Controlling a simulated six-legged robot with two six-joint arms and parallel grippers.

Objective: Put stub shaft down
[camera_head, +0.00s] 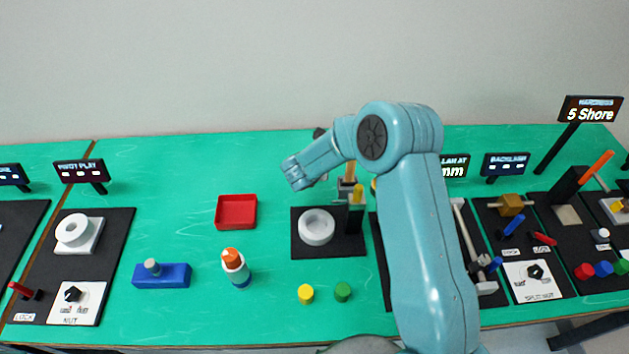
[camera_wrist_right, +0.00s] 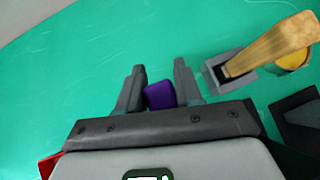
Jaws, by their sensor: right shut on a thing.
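In the right wrist view, my right gripper (camera_wrist_right: 160,72) is shut on a short purple piece, the stub shaft (camera_wrist_right: 159,95). Its lower part is hidden by the gripper body. Green table top shows beyond the fingers; I cannot tell whether the shaft touches it. In the head view my right arm reaches up and bends left, ending above the far middle of the table, and neither the gripper's fingers nor the shaft can be made out there. My left gripper is not in view.
A red tray (camera_head: 236,224) stands left of my arm's end. A grey block with a wooden handle (camera_wrist_right: 265,48) is right of the gripper. A black base with a white ring (camera_head: 316,227), a blue block (camera_head: 161,275) and an orange-topped bottle (camera_head: 235,268) stand nearer. The far left-middle table is clear.

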